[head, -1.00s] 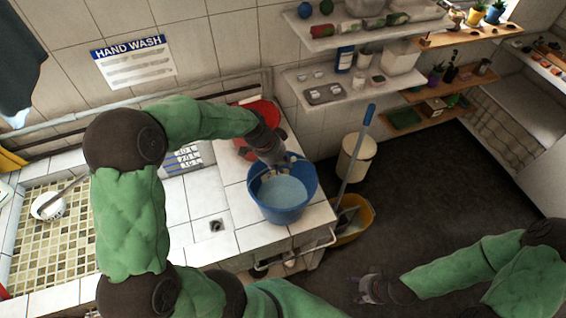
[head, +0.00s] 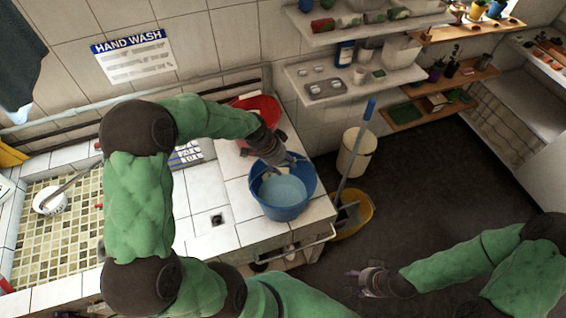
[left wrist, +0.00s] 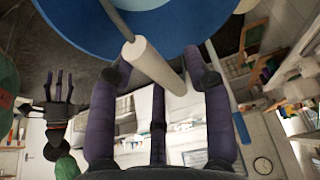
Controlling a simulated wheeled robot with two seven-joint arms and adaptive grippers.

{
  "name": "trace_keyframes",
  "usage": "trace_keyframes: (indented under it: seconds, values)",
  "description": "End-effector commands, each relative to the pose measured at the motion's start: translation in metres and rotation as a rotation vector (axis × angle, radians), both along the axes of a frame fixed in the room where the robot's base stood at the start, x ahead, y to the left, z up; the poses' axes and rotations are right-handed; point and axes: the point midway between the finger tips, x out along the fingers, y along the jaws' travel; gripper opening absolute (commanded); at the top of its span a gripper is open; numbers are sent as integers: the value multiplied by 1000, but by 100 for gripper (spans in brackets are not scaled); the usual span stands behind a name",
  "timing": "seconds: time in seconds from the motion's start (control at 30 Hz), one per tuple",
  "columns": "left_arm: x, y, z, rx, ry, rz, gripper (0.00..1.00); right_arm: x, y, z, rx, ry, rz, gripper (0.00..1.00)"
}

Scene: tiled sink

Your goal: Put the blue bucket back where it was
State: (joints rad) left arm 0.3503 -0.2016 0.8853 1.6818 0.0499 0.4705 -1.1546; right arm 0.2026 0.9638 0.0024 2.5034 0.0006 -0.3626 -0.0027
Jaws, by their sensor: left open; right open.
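The blue bucket (head: 284,211) stands upright near the right end of the white tiled counter (head: 211,239), with a light blue surface inside it. My left gripper (head: 285,164) is over the bucket's back rim, pointing down. I cannot tell whether the fingers touch the grip. My right gripper (head: 366,283) is open and empty, over the dark floor.
A red basin (head: 262,106) stands behind the bucket against the wall. A yellow mop bucket (head: 358,217) with a blue-topped mop and a cream bin (head: 356,150) stand on the floor to the right. A tiled sink (head: 62,232) is at left. Wall shelves hang above right.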

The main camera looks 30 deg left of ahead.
Motion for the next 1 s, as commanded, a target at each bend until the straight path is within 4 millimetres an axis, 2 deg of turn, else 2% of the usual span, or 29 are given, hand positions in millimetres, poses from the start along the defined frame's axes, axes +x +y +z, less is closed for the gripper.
trace_keyframes:
  seconds: [0.17,0.5,0.7,1.0]
  values:
    - [-3,4,12,1,-3,1,50,0,0,-1,0,0,0,55]
    - [-22,20,72,2,-5,1,50,0,0,-7,0,0,0,55]
    - [-30,27,99,2,-3,0,50,0,0,-9,0,0,0,55]
    - [-35,30,111,0,0,0,50,0,0,-9,0,0,0,55]
